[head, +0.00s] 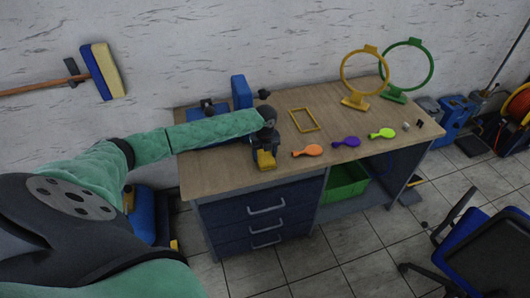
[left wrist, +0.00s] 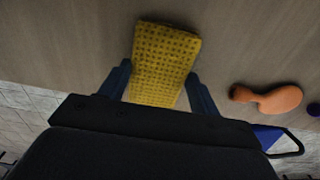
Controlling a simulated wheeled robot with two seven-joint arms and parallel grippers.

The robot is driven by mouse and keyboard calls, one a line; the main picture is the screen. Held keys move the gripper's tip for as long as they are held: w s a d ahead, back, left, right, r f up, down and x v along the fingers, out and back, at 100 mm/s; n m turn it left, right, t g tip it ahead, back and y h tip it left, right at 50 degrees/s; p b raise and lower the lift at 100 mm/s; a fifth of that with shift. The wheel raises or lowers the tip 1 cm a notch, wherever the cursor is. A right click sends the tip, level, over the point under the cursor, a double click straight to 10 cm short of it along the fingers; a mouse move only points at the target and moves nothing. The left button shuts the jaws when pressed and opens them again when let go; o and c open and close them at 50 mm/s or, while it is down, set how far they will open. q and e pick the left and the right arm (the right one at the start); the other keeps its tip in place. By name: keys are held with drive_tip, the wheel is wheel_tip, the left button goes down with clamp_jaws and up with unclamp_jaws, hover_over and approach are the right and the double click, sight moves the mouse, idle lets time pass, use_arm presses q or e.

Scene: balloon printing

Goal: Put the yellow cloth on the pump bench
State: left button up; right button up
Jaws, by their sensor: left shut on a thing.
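The yellow cloth (head: 265,160) is a small block-like, textured piece at the front edge of the wooden bench (head: 225,157). My left gripper (head: 266,148) is shut on it from above. In the left wrist view the cloth (left wrist: 165,60) sits between the two blue fingers of the left gripper (left wrist: 157,76), its far end sticking out past them over the bench top. I cannot tell whether the cloth touches the bench. My right gripper is in neither view.
Orange (head: 308,151), purple (head: 346,142) and green (head: 382,133) balloons lie right of the cloth. A yellow frame (head: 304,119) lies flat behind. A yellow ring stand (head: 355,102) and green ring stand (head: 393,95) stand at the back right. A blue device (head: 241,92) stands behind my arm.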

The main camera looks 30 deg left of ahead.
use_arm(q)
drive_tip(key=shift+f, duration=0.1)
drive_tip(key=o, duration=0.9)
drive_tip(key=shift+o, duration=0.2)
